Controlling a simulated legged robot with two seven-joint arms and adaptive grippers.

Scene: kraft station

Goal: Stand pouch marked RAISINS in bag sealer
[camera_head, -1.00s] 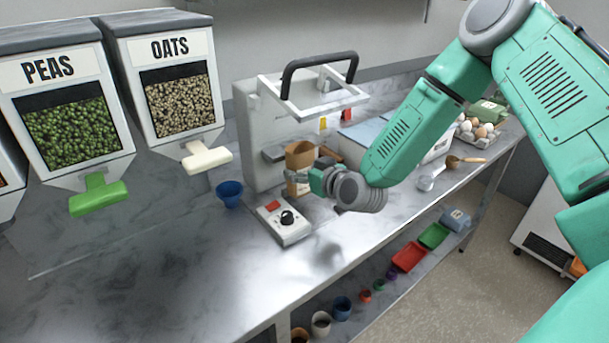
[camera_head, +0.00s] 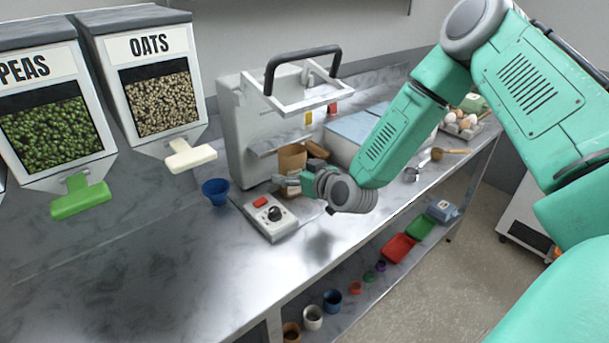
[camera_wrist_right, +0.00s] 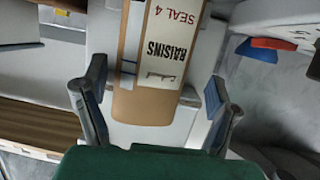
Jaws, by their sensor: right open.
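The brown kraft pouch (camera_head: 292,158) stands upright in the bag sealer (camera_head: 238,125), under its jaw, in the head view. In the right wrist view the pouch (camera_wrist_right: 150,90) shows its white label, which reads RAISINS and SEAL 4. My right gripper (camera_head: 284,181) is just in front of the pouch. In the right wrist view its two fingers (camera_wrist_right: 153,104) are spread wide on either side of the pouch, with gaps on both sides. The lower part of the pouch is partly hidden by the gripper in the head view. My left gripper is not in view.
A control box (camera_head: 268,217) with a red button and black knob sits in front of the sealer. A blue cup (camera_head: 216,191) stands to its left. A brown bowl (camera_head: 317,150) is close behind the pouch. Eggs (camera_head: 461,124) lie far right. The front left counter is clear.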

